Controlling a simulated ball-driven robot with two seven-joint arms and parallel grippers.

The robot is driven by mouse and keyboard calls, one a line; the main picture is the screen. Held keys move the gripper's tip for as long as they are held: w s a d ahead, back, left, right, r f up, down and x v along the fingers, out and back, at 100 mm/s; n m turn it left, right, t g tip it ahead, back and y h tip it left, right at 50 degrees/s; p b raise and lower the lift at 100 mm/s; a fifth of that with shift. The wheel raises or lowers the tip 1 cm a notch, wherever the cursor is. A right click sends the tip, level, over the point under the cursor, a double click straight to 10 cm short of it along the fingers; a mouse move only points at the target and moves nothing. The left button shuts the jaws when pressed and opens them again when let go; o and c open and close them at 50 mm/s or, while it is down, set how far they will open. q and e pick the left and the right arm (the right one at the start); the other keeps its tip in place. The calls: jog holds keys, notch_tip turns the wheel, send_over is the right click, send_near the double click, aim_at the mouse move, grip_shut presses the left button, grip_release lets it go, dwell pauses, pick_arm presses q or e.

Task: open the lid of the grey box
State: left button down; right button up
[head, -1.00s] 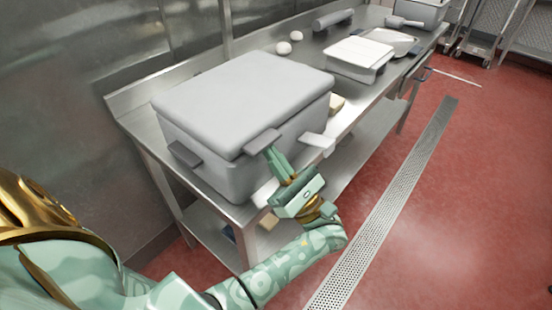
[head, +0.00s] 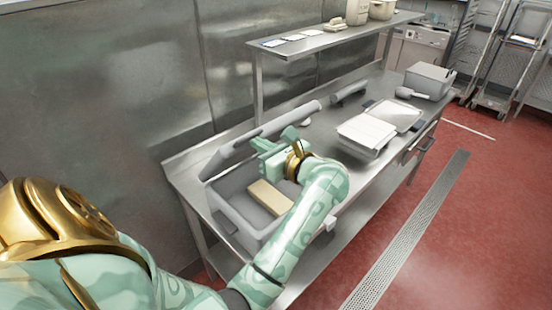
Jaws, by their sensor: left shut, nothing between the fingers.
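The grey box (head: 240,222) stands on the near end of the steel table, with its top open. Its lid (head: 222,160) is swung up at the back of the box, tilted steeply and seen nearly edge-on. A beige block (head: 275,197) lies inside the box. My left gripper (head: 252,143) is shut and empty, above the box beside the inner side of the raised lid. I cannot tell whether it touches the lid. My left forearm hides the right part of the box. My right gripper is not in view.
Farther along the steel table (head: 345,118) are a white-lidded container (head: 366,133), a metal tray (head: 402,117), a grey cylinder (head: 349,92) and a grey bin (head: 428,80). A raised shelf (head: 340,36) runs along the back.

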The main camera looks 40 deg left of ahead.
pick_arm(q)
jog(key=a+r+h+p, duration=0.1)
jog(key=a+r, duration=0.1)
jog(key=a+r+h+p, duration=0.1)
jog(key=a, duration=0.1)
jog(key=a+r+p, duration=0.2)
jog(key=shift+w+a+r+h, duration=0.3)
jog(key=shift+a+r+h, duration=0.05)
jog(key=shift+a+h, duration=0.05)
jog(key=w+a+r+h, duration=0.1)
jog(key=a+h, duration=0.1)
jog(key=a, duration=0.7)
jog(key=a+r+h, duration=0.1)
jog(key=a+h, duration=0.2)
jog(key=a, duration=0.7)
jog(key=shift+w+r+g+p, duration=0.25)
jog(key=shift+w+g+p, duration=0.05)
jog(key=shift+w, duration=0.1)
jog(key=shift+d, duration=0.1)
